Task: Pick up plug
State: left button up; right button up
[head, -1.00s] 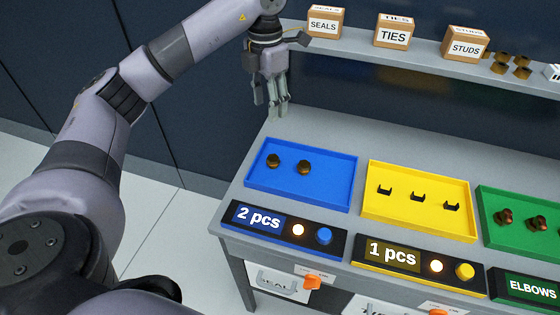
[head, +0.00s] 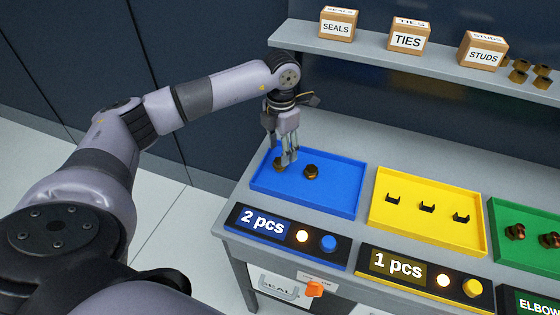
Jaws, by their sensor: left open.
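Two small bronze-brown round pieces, which look like plugs, lie in the blue tray (head: 335,200); no label in view says plug. The left piece (head: 279,164) is partly hidden by my left gripper, and the right piece (head: 311,172) shows in full. My left gripper (head: 289,162) points down over the left part of the tray, with its fingertips close beside the left piece. It is open; I cannot tell whether a finger touches the piece. My right gripper is not in view.
A yellow tray (head: 410,230) with black clips and a green tray (head: 497,226) with reddish-brown fittings stand to the right. Button panels line the front edge. A shelf (head: 370,59) behind holds labelled boxes and brown parts. The grey bench behind the trays is clear.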

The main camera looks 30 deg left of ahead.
pick_arm(q)
jog(key=shift+f+p, duration=0.4)
jog(key=shift+f, duration=0.1)
jog(key=f, duration=0.1)
jog(key=f+p, duration=0.1)
jog(key=f, duration=0.1)
jog(key=shift+w+f, duration=0.25)
jog(key=shift+f, duration=0.1)
jog(key=shift+f+p, duration=0.3)
jog(key=shift+f, duration=0.1)
jog(key=shift+c, duration=0.3)
grip_shut()
